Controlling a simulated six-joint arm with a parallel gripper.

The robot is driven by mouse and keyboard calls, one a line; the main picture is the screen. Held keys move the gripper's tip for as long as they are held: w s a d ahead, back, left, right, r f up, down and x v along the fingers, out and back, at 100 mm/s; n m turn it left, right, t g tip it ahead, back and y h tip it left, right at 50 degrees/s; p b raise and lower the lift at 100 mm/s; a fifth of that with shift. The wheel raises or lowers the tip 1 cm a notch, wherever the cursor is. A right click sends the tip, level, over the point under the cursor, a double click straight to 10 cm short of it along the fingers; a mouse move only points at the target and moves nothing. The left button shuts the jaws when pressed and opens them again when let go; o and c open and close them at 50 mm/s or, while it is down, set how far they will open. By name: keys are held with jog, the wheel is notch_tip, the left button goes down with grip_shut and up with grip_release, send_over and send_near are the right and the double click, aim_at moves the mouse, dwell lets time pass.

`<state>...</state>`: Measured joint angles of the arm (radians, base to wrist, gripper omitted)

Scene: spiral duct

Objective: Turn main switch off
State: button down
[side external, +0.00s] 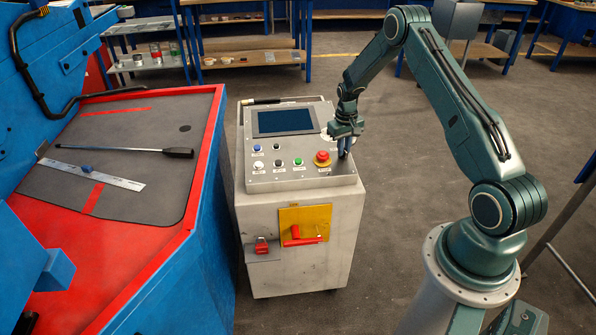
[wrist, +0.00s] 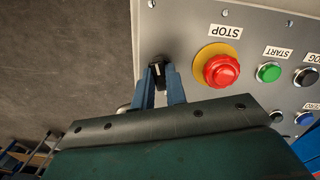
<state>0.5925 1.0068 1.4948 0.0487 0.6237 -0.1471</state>
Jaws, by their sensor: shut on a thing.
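A grey control cabinet (side external: 290,215) stands in the middle of the side view. My gripper (side external: 344,150) is at the right end of its sloped top panel, beside the red stop button (side external: 322,157). In the wrist view my gripper's blue fingers (wrist: 160,85) are shut on a small black knob (wrist: 157,69) on the panel, left of the red stop button (wrist: 221,70). The knob's lower part is hidden by the fingers. On the cabinet's front is a red handle (side external: 302,238) on a yellow plate (side external: 313,217). No label on the knob is readable.
The panel carries a dark screen (side external: 284,121) and several coloured buttons, with a green start button (wrist: 268,72) near the stop button. A smaller red switch (side external: 262,246) is on the cabinet front. A blue-and-red machine (side external: 150,250) stands at left.

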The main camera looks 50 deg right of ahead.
jog(key=shift+n, duration=1.2)
jog(key=c, duration=1.4)
grip_release()
jog(key=shift+c, duration=0.2)
jog(key=shift+r, duration=0.15)
notch_tip(320, 180, up, 14)
jog(key=shift+w+a+f, duration=0.15)
jog(key=shift+a+f, duration=0.05)
jog(key=shift+a, duration=0.25)
